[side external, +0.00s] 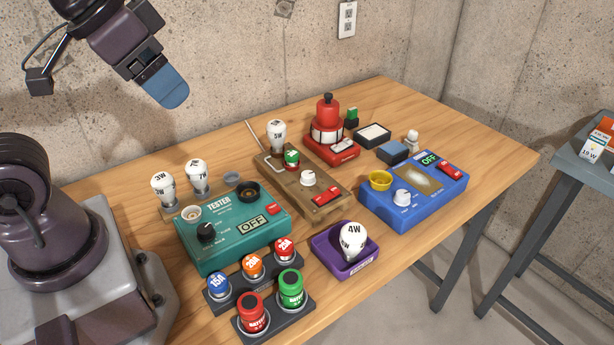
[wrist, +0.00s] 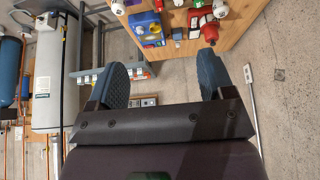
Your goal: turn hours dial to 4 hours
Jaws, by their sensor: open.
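Three boxes carry dials in the side view, and the labels are too small to tell which is the hours dial. The blue box (side external: 385,214) has a white dial (side external: 402,198), a yellow cup and an OFF display. The wooden box (side external: 327,200) has a white dial (side external: 308,178) and a red switch. The green TESTER box (side external: 225,249) has a black dial (side external: 206,232) and an OFF display. My gripper (side external: 168,88) is open and empty, high above the table at upper left, touching nothing. The blue box (wrist: 149,30) also shows in the wrist view, between my fingertips (wrist: 163,60).
Bulbs stand behind the green box. A purple tray (side external: 330,264) holds a 4W bulb. Racks of coloured fuses (side external: 252,268) lie at the front. A red lamp-like device (side external: 328,125) stands at the back. The wooden table's (side external: 455,137) right back area is clear.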

